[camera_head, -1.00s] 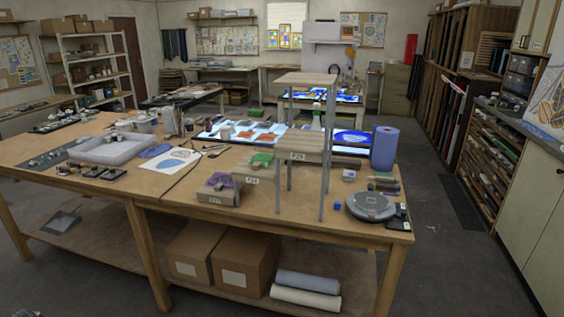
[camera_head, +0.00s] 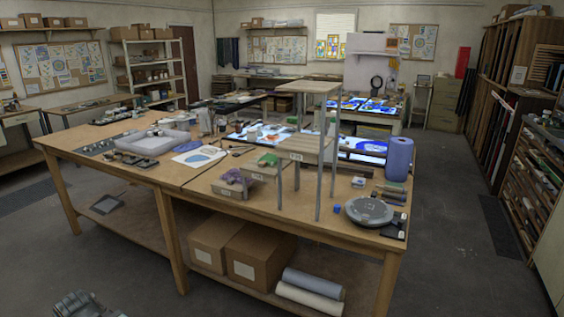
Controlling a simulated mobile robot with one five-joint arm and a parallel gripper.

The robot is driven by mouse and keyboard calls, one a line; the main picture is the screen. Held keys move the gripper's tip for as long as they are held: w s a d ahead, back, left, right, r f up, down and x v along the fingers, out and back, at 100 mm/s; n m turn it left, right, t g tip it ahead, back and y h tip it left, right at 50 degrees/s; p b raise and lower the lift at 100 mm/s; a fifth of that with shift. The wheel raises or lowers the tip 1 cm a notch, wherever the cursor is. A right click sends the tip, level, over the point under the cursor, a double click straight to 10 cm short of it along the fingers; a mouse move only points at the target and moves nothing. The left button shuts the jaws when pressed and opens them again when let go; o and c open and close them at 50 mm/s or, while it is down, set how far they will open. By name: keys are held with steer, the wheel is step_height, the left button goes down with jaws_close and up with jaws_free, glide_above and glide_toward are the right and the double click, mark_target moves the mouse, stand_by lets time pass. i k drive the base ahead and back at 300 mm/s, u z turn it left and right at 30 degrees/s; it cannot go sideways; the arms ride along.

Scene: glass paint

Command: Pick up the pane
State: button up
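I cannot tell which piece is the pane. Candidates are a purple piece (camera_head: 236,178) on a low labelled block and a green piece (camera_head: 268,160) on another block behind it, both on the near workbench. Brightly lit blue and white glass (camera_head: 362,147) lies further back on the bench. A grey mechanical part, which looks like my gripper (camera_head: 85,304), shows at the bottom left edge, cut off by the frame. It is low in front of the bench, well apart from these pieces. Its fingers are too unclear to read.
The wooden workbench (camera_head: 215,193) fills the middle. A tall metal stand (camera_head: 318,88), a blue-violet roll (camera_head: 398,159) and a round grey turntable (camera_head: 370,212) stand on its right part. Cardboard boxes (camera_head: 255,253) and rolls (camera_head: 310,295) sit underneath. Floor is clear at left and right.

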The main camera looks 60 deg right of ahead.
mark_target(269, 159)
steer(key=u, duration=0.15)
steer(key=i, duration=0.95)
steer(key=z, duration=0.1)
